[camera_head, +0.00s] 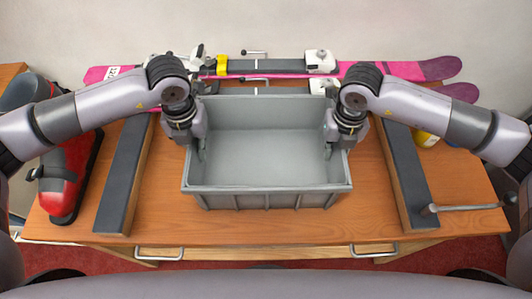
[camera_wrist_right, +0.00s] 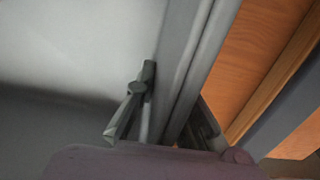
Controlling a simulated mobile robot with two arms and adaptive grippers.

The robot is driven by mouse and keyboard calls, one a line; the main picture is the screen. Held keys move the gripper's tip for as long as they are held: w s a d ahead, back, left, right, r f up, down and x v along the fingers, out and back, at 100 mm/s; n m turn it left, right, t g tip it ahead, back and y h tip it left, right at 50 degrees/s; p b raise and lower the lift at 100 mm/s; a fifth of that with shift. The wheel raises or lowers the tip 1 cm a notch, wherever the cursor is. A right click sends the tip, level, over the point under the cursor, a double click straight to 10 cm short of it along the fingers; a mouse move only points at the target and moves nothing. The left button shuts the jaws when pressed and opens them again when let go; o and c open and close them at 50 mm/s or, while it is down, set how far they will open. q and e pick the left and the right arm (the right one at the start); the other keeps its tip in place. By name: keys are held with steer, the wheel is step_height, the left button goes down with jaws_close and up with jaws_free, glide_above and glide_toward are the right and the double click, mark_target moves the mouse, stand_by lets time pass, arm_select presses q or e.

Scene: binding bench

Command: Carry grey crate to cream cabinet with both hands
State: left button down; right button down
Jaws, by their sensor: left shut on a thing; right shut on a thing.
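The grey crate (camera_head: 265,158) is empty and sits at the middle of the wooden bench in the head view, level as far as I can see. My left gripper (camera_head: 198,148) is shut on its left side wall. My right gripper (camera_head: 332,145) is shut on its right side wall. In the right wrist view the crate's wall (camera_wrist_right: 185,70) runs between the fingers of my right gripper (camera_wrist_right: 165,125), one finger inside and one outside. I cannot tell whether the crate touches the bench. No cream cabinet shows in either view.
The wooden bench (camera_head: 265,228) has dark-topped rails at left (camera_head: 125,175) and right (camera_head: 405,175). Pink skis (camera_head: 400,70) lie along the back. A red boot (camera_head: 68,185) stands at left. A yellow container (camera_head: 425,138) and a metal bar (camera_head: 465,207) are at right.

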arm_select(q)
steer(key=shift+r, duration=0.15)
arm_select(e)
steer(key=shift+r, duration=0.15)
stand_by(0.5)
